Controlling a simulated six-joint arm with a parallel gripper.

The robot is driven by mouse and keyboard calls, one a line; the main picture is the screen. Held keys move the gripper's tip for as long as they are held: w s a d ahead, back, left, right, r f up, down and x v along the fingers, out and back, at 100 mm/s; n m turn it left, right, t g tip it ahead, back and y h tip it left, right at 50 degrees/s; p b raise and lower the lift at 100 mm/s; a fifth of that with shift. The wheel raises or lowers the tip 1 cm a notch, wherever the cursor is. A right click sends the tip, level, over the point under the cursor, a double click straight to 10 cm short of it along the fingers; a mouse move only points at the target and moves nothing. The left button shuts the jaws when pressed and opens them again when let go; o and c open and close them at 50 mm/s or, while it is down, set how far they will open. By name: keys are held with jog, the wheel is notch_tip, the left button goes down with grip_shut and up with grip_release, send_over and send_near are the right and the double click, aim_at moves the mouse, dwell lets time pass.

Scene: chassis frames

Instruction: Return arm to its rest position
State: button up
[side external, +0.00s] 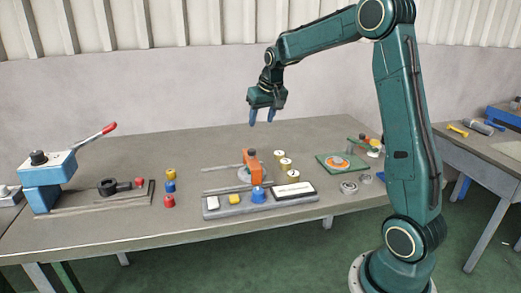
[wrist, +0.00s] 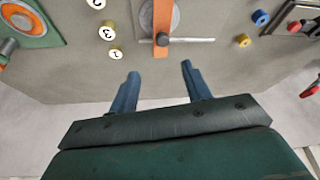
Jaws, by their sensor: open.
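My gripper (side external: 262,117) hangs from my raised green arm, high above the back part of the table, pointing down. Its two blue fingers are apart with nothing between them. In the wrist view my gripper (wrist: 157,88) shows its fingers spread over bare grey table near an edge. The grey table (side external: 120,226) lies below, and no object touches the fingers.
An orange-armed fixture (side external: 252,168) stands mid-table behind a grey tray (side external: 215,212) with coloured blocks. Numbered cylinders (side external: 280,155) and a green plate (side external: 325,162) lie to the right. A blue lever press (side external: 52,183) stands at left. The air around my gripper is clear.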

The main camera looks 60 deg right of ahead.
jog(key=shift+a, duration=0.1)
jog(key=s+a+r+n+t+y, duration=0.1)
jog(key=s+a+r+n, duration=0.15)
jog(key=s+a, duration=0.7)
jog(key=s+a+r+n+t, duration=0.15)
jog(key=s+a+r, duration=0.25)
jog(key=s+a, duration=0.6)
jog(key=s+a+f+n+y, duration=0.1)
jog(key=s+a+f+n, duration=0.1)
jog(key=s, duration=0.6)
jog(key=shift+a+f+g, duration=0.35)
jog(key=shift+a+f, duration=0.1)
jog(key=shift+a, duration=0.8)
